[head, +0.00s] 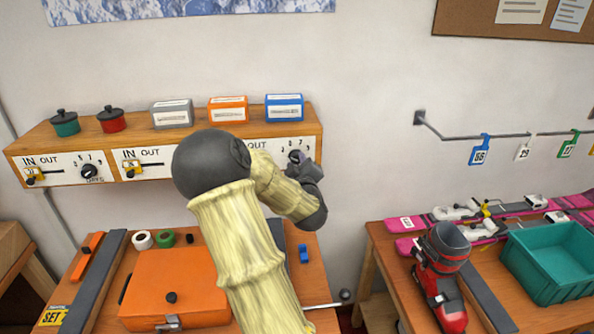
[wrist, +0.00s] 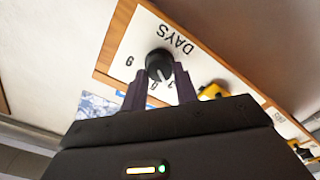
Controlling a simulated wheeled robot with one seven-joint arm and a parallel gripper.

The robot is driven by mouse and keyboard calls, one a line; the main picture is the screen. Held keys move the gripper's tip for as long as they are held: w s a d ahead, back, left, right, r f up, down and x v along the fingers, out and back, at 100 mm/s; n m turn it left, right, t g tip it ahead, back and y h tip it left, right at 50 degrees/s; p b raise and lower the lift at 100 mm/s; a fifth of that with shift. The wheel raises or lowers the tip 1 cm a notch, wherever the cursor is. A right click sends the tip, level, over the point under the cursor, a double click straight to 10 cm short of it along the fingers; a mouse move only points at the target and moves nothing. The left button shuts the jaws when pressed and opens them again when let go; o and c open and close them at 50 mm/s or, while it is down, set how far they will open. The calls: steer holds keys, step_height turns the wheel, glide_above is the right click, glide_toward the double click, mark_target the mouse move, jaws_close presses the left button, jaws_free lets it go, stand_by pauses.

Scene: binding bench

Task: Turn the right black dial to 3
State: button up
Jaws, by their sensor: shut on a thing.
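The right black dial (head: 296,156) is on the right white panel of the wooden shelf, partly covered by my gripper (head: 306,164) in the head view. In the wrist view the dial (wrist: 158,64) is round and black with a short white pointer mark toward the lower side. My gripper (wrist: 160,78) has its two dark fingers either side of the dial and is shut on it. DAYS is printed upside down above the dial there. Some numerals around it show, but the fingers partly hide them, so I cannot tell the exact number pointed at.
The left black dial (head: 89,171) and yellow slide levers (head: 131,167) are on the same shelf front. Pots and boxes, including a blue box (head: 284,107), stand on top. Below are an orange case (head: 176,283) and, right, a teal bin (head: 553,262). My arm hides the middle panel's right part.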

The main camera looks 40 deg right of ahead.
steer(key=shift+f+n, duration=0.15)
steer(key=shift+n, duration=0.15)
steer(key=o, duration=1)
steer(key=shift+s, duration=0.1)
steer(key=shift+b+v, duration=6.45)
steer(key=shift+v, duration=2.2)
